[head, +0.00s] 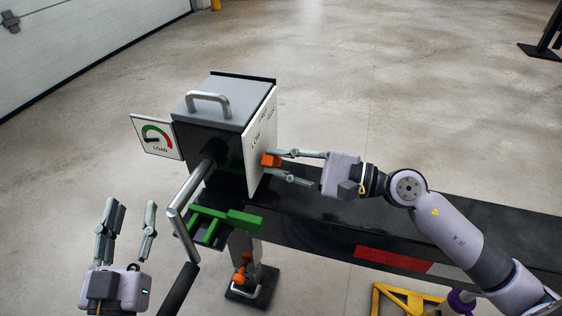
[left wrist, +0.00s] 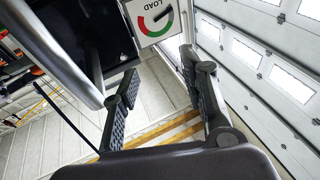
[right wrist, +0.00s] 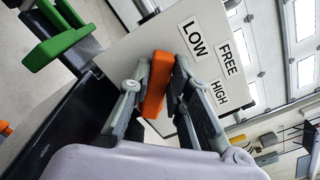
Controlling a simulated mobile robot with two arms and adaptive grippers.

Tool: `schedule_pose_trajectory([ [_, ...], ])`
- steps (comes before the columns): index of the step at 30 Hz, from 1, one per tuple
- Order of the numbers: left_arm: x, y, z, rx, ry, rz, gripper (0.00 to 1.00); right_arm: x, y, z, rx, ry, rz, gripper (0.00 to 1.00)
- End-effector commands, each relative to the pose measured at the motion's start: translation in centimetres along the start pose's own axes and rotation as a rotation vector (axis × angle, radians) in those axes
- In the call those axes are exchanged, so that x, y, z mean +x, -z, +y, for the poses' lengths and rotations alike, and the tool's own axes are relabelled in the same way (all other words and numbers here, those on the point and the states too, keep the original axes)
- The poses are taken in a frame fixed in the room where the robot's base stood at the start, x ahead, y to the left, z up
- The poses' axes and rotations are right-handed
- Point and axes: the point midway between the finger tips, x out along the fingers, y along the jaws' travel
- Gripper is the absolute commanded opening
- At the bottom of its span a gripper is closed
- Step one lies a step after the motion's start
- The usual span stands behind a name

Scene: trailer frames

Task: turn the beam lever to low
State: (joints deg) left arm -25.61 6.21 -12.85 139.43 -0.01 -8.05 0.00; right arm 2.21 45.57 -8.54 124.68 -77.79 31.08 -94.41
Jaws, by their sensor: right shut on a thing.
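The orange beam lever (head: 268,160) sits on the white label plate (head: 263,130) at the right side of the grey winch box (head: 225,95). My right gripper (head: 280,165) has its fingers on the lever. My left gripper (head: 130,218) is open and empty, left of the box.
A LOAD gauge (head: 156,137) hangs at the box's left. A bent metal crank (head: 185,200) and a green bracket (head: 225,221) stand in front, between my grippers. A dark beam (head: 340,215) runs right under my right arm.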

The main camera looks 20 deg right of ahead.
Motion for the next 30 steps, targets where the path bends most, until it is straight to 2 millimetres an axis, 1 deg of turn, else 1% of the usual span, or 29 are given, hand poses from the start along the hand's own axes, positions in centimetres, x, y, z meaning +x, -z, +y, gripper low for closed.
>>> schedule_pose_trajectory([
  [5,0.0,0.0,0.0,0.000,0.000,-0.001,0.40,0.0,0.1,0.1,-0.004,-0.004,0.002,0.00],
  [6,0.0,0.0,0.0,0.000,0.000,-0.001,0.40,0.0,0.1,0.1,-0.004,-0.005,0.002,0.19],
  [15,0.0,-0.1,0.0,0.000,0.001,-0.002,0.40,0.0,0.0,0.1,-0.002,-0.003,0.001,0.38],
  [25,0.0,0.0,0.0,-0.001,-0.001,-0.003,0.40,-0.2,0.0,0.1,-0.001,-0.002,0.001,0.38],
  [28,0.0,0.0,0.0,-0.001,-0.001,-0.003,0.40,-1.0,0.1,0.1,0.001,-0.001,0.002,0.38],
  [30,0.0,0.0,0.0,0.000,0.000,-0.002,0.40,-1.9,0.1,0.1,0.002,-0.002,0.003,0.38],
])
